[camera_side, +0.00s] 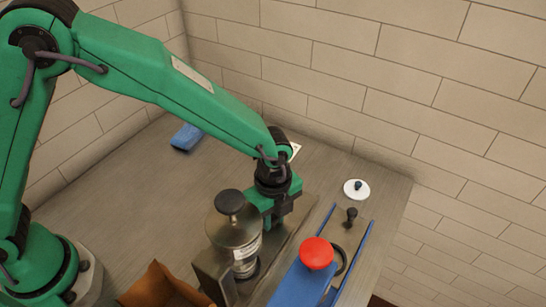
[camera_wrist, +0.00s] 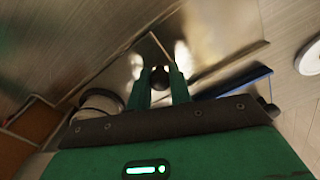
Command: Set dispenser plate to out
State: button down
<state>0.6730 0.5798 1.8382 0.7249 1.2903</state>
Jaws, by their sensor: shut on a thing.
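The dispenser is a metal cylinder (camera_side: 233,232) with a black knob on top, on a metal base (camera_side: 210,268). My gripper (camera_side: 268,222) is just right of the cylinder, pointing down. In the wrist view, my gripper (camera_wrist: 161,84) is shut on a small dark round knob (camera_wrist: 160,77), which sits between its two green fingers over a shiny metal surface (camera_wrist: 150,55). In the side view the knob is hidden by the gripper and cylinder. I cannot tell how far the dispenser plate is out.
A blue block with a red knob (camera_side: 316,253) stands at front right between blue rails (camera_side: 356,262). A small black knob (camera_side: 351,214) and a white disc (camera_side: 362,194) lie beyond. A blue pad (camera_side: 187,137) is at back left, a brown container (camera_side: 160,288) at the front. The back-left counter is mostly clear.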

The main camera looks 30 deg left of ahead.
jog(key=w, duration=1)
jog(key=shift+w, duration=0.4)
jog(key=c, duration=1.3)
grip_release()
jog(key=shift+r, duration=0.15)
notch_tip(320, 180, up, 8)
jog(key=shift+f, duration=0.2)
